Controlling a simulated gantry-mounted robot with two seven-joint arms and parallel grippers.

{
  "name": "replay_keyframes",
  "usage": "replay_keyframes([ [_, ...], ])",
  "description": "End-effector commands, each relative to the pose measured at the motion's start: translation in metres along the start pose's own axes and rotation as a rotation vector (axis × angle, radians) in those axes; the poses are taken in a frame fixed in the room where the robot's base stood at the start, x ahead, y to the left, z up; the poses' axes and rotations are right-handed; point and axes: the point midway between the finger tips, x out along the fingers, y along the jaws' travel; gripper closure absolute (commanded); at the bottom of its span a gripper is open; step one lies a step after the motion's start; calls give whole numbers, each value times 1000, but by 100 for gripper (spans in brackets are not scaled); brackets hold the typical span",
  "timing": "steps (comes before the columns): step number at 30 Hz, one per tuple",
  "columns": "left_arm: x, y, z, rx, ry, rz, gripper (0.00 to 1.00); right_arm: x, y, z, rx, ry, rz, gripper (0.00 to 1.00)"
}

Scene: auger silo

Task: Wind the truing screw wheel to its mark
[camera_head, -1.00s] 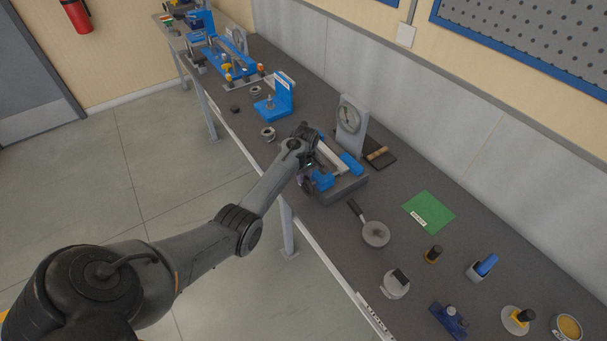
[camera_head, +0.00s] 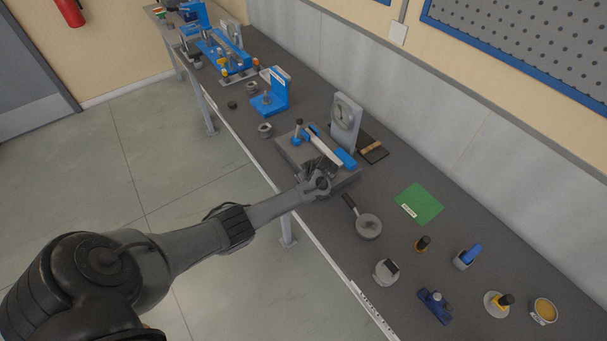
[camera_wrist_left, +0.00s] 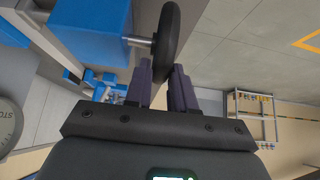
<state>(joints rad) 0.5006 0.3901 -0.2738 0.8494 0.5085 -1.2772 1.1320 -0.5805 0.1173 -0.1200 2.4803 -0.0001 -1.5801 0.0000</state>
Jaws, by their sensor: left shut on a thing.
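The truing screw wheel (camera_wrist_left: 168,40) is a dark disc on a short metal shaft that runs into a blue block (camera_wrist_left: 95,28), seen in the left wrist view. My left gripper (camera_wrist_left: 166,82) has its purple fingers shut on the wheel's rim. In the head view my left gripper (camera_head: 318,182) is at the front right of the grey fixture base (camera_head: 290,153) and hides the wheel. A pale bar (camera_head: 323,148) lies across the fixture. A grey upright with a round dial (camera_head: 343,115) stands behind it. I cannot make out the mark. My right gripper is not in view.
A pan-like round tool (camera_head: 368,226) lies right of the fixture, with a green sheet (camera_head: 418,203) behind. Several small tools stand farther right. A blue bracket (camera_head: 272,97) and a metal ring (camera_head: 265,130) are to the left. The bench's front edge runs below my arm.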

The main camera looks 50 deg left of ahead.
Motion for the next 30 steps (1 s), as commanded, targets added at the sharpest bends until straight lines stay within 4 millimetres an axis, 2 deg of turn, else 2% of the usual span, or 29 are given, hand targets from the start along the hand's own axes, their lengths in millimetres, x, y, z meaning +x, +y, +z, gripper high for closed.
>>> replay_keyframes([
  [13,-1,1,0,-3,11,1,100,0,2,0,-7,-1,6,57],
  [14,-1,1,0,-3,10,0,72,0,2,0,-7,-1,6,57],
  [17,-1,0,0,-2,10,0,56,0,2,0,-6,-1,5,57],
  [26,-1,0,0,-1,10,0,55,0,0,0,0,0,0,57],
  [30,-9,0,0,1,11,0,55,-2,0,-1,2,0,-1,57],
])
